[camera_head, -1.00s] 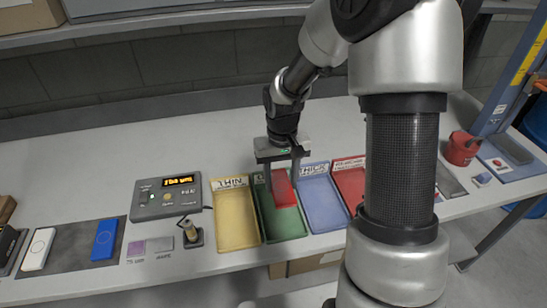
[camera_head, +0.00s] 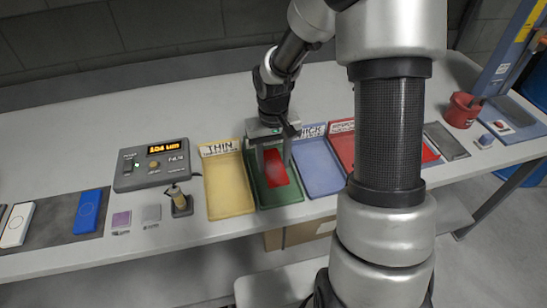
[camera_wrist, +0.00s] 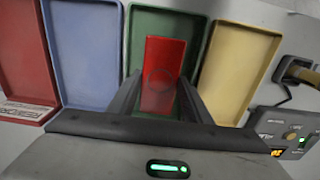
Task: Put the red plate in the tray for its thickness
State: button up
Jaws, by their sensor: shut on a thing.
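The red plate (camera_head: 276,168) is between the fingers of my gripper (camera_head: 271,158), which is shut on it. The plate is within the outline of the green tray (camera_head: 284,196); I cannot tell whether it touches the tray floor. In the wrist view the red plate (camera_wrist: 165,62) sticks out past the fingers (camera_wrist: 157,98) over the green tray (camera_wrist: 142,20). The green tray's label is hidden behind my gripper. The yellow tray (camera_head: 231,195) marked THIN is to its left, and the blue tray (camera_head: 318,175) marked THICK is to its right.
A grey gauge box (camera_head: 152,166) with a lit display, seemingly 104 um, and a small probe stand (camera_head: 180,201) are left of the trays. A red tray (camera_head: 343,145) is beyond the blue one. White (camera_head: 17,225) and blue (camera_head: 87,212) plates lie at the left.

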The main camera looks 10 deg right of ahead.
jog(key=shift+f+b, duration=0.4)
jog(key=shift+f, duration=0.5)
jog(key=shift+f+b, duration=0.45)
jog(key=shift+f, duration=0.15)
jog(key=o, duration=1.2)
jog(key=shift+o, duration=0.2)
notch_tip(320, 180, up, 18)
jog(key=p, duration=0.2)
jog(key=shift+f, duration=0.25)
